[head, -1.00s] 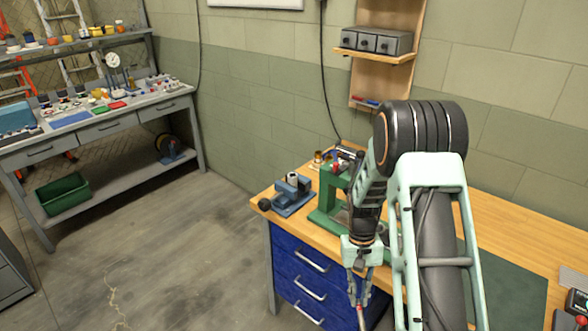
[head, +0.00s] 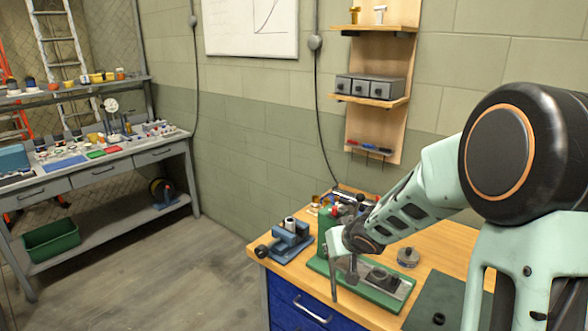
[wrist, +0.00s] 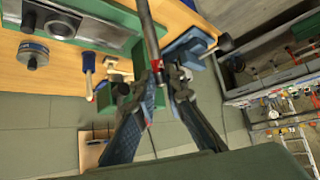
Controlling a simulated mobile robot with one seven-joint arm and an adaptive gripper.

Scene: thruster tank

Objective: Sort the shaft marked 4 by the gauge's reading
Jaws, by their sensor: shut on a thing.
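My gripper (wrist: 165,74) is shut on a slim grey shaft (wrist: 149,32) with a red band near the fingertips. In the head view the shaft (head: 333,280) hangs roughly upright in front of the green press fixture (head: 375,292), close to the workbench's front edge. I cannot read a number on the shaft. A dial gauge (head: 111,106) with a white round face stands on the far grey bench; its reading is too small to make out. Blue (head: 66,163), red (head: 95,154) and green (head: 112,149) flat patches lie in front of it.
A blue vise (head: 290,240) sits at the wooden workbench's left corner, near the held shaft. A round metal part (head: 408,257) lies behind the fixture. A green bin (head: 51,239) stands on the far bench's lower shelf. The floor between the benches is clear.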

